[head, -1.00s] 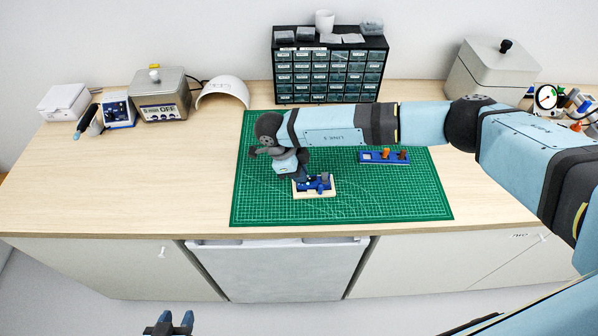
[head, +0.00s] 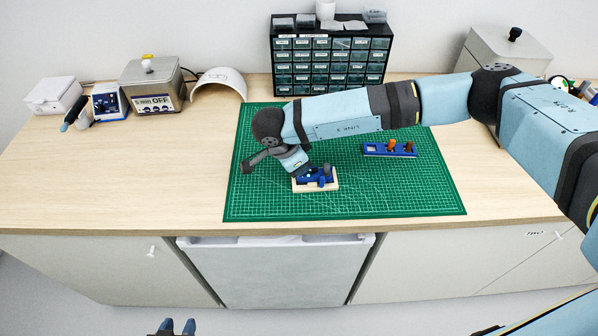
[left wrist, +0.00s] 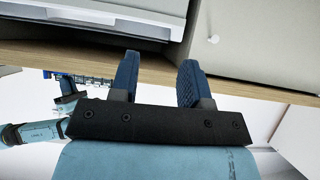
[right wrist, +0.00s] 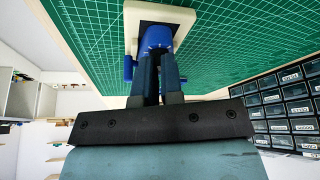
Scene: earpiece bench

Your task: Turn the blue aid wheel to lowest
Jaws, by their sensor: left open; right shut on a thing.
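The blue aid (head: 325,174) sits in a cream holder (head: 316,187) on the green mat, with a dark grey part at its right end. My right gripper (head: 304,173) reaches down to the aid's left side. In the right wrist view my right gripper (right wrist: 158,60) has its fingers closed together on the blue aid (right wrist: 157,38), above the cream holder (right wrist: 185,17). The fingertips hide the part they hold, so I cannot tell the wheel or its setting. My left gripper (head: 177,326) is open and empty, low in front of the bench; its parted fingers show in the left wrist view (left wrist: 158,80).
A blue rack (head: 390,150) with orange and dark pieces stands on the mat right of the holder, below my right arm. A drawer cabinet (head: 330,60) stands behind. An ultrasonic cleaner (head: 152,88) and a white cover (head: 218,84) are at left. The mat's front is clear.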

